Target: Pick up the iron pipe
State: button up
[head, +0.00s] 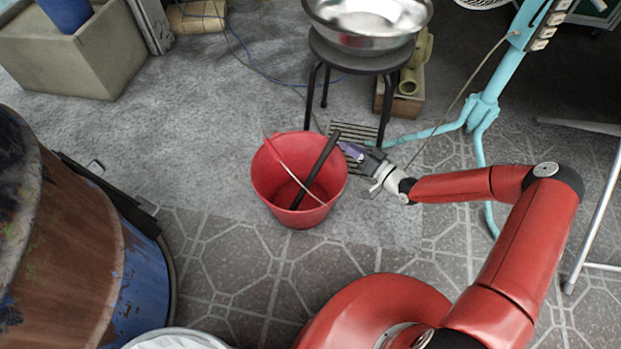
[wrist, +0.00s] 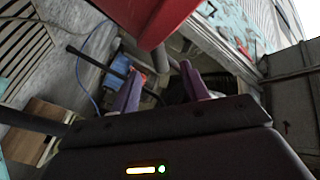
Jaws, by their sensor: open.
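The iron pipe (head: 316,171) is a dark rod leaning in a red bucket (head: 284,213), its upper end sticking out above the right part of the rim. My gripper (head: 348,149) is at the bucket's right rim, just right of the pipe's upper end. In the wrist view my gripper (wrist: 160,70) shows two purple fingers spread apart. The red bucket (wrist: 150,18) fills the top of that view. A grey rounded end, which looks like the pipe (wrist: 160,60), shows near the gap between the fingertips; whether it lies between them is unclear.
A black stool (head: 318,45) holding a metal basin (head: 370,42) stands behind my gripper. A turquoise stand (head: 483,108) is to the right. A large rusty barrel (head: 80,230) is at left. Grey floor is clear left of the bucket.

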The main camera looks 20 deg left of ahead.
jog(key=x, duration=0.5)
jog(key=shift+s+f, duration=0.1)
jog(key=shift+f, duration=0.05)
grip_shut()
